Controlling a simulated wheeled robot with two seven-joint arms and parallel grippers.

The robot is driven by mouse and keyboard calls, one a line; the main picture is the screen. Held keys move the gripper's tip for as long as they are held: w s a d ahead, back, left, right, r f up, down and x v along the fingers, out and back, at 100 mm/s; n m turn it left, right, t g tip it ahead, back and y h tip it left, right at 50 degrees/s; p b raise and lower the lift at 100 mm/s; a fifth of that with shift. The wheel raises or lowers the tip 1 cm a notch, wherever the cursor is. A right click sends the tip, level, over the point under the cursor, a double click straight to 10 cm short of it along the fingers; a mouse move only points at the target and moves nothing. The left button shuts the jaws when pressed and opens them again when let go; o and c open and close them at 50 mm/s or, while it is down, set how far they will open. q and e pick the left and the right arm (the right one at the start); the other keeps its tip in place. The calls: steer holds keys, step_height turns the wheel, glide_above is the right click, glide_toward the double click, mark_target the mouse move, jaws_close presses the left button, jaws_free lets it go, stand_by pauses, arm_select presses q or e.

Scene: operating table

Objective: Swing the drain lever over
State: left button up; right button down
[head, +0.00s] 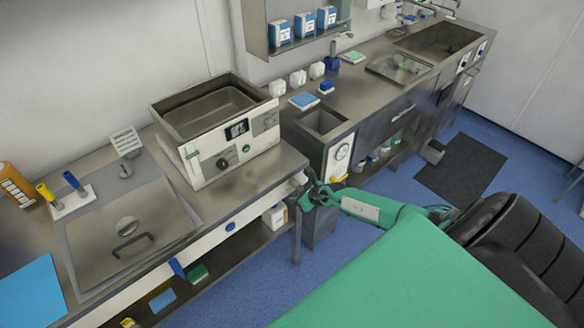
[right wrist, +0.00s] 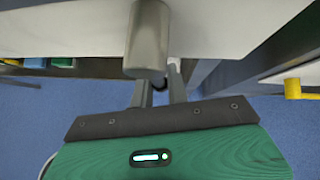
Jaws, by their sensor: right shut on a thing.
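The drain lever, a grey metal cylinder (right wrist: 149,40), shows in the right wrist view below the counter's white front edge. My right gripper (right wrist: 160,84) is shut on it, with its two dark fingers reaching up around its lower part. The exact contact is partly hidden by the cylinder. In the head view my right gripper (head: 305,183) is at the right front corner of the near counter, below the steel bath unit (head: 205,165), and it covers most of the lever. My left gripper is not in view.
A yellow handle (head: 338,181) sticks out from the cabinet to the right, and also shows in the right wrist view (right wrist: 301,90). A blue lever (head: 177,268) hangs from the counter front further left. A gap with blue floor separates the counters.

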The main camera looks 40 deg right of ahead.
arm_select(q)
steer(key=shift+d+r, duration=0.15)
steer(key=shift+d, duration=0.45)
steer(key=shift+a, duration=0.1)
arm_select(e)
steer(key=c, duration=1.6)
jaws_free()
steer(key=shift+c, duration=0.2)
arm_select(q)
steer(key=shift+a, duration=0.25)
arm_select(e)
steer(key=shift+s+d+r, duration=0.1)
steer(key=shift+s+r, duration=0.1)
arm_select(q)
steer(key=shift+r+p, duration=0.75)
steer(key=shift+p, duration=0.05)
arm_select(e)
steer(key=v, duration=1.3)
